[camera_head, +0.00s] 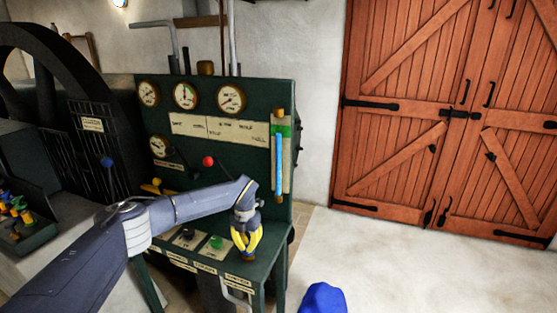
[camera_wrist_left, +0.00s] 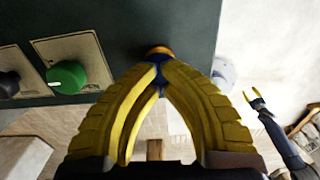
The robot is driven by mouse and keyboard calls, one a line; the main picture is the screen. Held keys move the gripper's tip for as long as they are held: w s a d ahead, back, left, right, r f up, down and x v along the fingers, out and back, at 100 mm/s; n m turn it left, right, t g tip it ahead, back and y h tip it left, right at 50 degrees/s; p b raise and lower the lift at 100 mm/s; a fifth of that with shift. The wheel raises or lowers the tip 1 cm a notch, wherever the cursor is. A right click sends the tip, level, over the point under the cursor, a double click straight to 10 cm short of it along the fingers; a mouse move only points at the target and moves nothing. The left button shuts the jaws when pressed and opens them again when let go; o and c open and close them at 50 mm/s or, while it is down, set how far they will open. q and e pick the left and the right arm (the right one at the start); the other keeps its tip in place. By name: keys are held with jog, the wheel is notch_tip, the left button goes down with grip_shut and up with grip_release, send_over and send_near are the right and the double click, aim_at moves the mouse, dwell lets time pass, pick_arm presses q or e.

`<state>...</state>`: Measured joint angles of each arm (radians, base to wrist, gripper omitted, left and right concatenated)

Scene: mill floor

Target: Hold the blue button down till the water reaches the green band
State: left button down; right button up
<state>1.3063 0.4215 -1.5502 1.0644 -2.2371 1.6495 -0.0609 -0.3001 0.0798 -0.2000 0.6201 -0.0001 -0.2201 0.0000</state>
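My left gripper (camera_head: 248,257) points down at the front right of the green console shelf (camera_head: 262,277). In the left wrist view its yellow fingers (camera_wrist_left: 157,72) meet at the tips, against or just over a round orange part (camera_wrist_left: 158,50). Blue shows at the tips; I cannot tell whether it is the button, which is otherwise hidden. The sight tube (camera_head: 278,170) on the panel holds blue water, its top about at the lower edge of the green band (camera_head: 286,130). My right gripper (camera_wrist_left: 257,101) shows small in the left wrist view, fingers apart and empty.
A green knob (camera_head: 216,242) and a black knob (camera_head: 188,235) sit left of the gripper. A red knob (camera_head: 208,161) and gauges (camera_head: 231,98) are on the panel. A tool tray (camera_head: 30,235) stands far left. The floor before the red doors (camera_head: 410,120) is clear.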

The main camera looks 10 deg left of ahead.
pick_arm(q)
jog(key=shift+r, duration=3.05)
